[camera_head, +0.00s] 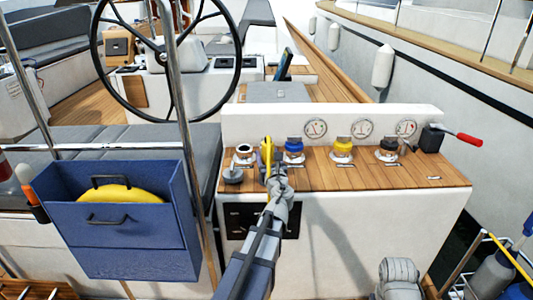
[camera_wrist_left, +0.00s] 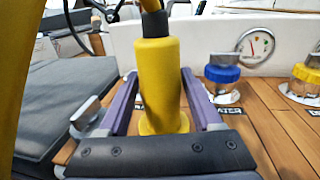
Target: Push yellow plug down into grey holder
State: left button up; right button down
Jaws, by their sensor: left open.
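The yellow plug (camera_wrist_left: 158,85) stands roughly upright with a dark collar at its top and a flared yellow foot. In the head view the yellow plug (camera_head: 266,150) shows at the left part of the wooden console top. My left gripper (camera_head: 275,178) is open at the plug. In the wrist view its two purple fingers (camera_wrist_left: 160,103) lie on either side of the plug, with gaps visible. The plug's lower end is partly hidden by my gripper, and I cannot make out the grey holder for certain. My right gripper is not in view.
A grey-handled fitting (camera_head: 233,175) stands left of the plug. Blue (camera_head: 294,146), yellow (camera_head: 343,147) and black (camera_head: 388,147) caps stand to the right. A red-handled lever (camera_head: 466,138) is at the right end. A blue box (camera_head: 125,240) stands left; bare wood lies at front right.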

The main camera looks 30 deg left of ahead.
aim_at(269, 159)
pick_arm(q)
jog(key=v, duration=0.8)
jog(key=shift+s+d, duration=0.2)
dwell(0.8)
jog(key=s+d+r+n+g+h+p, duration=0.1)
jog(key=s+d+n+g+h+p, duration=0.2)
jog(key=s+d+n+p, duration=0.3)
jog(key=s+d+r+n+g+h+p, duration=0.1)
jog(key=s+d+n+g+h+p, duration=0.3)
jog(key=d+n+p, duration=0.6)
jog(key=s+d+r+n+g+h+p, duration=0.1)
jog(key=s+d+n+g+h+p, duration=0.2)
jog(key=s+d+n+g+p, duration=0.4)
jog(key=s+d+n+p, duration=0.1)
jog(key=s+d+p, duration=0.1)
jog(key=d, duration=0.5)
jog(key=shift+s+d, duration=0.25)
jog(key=shift+s, duration=0.1)
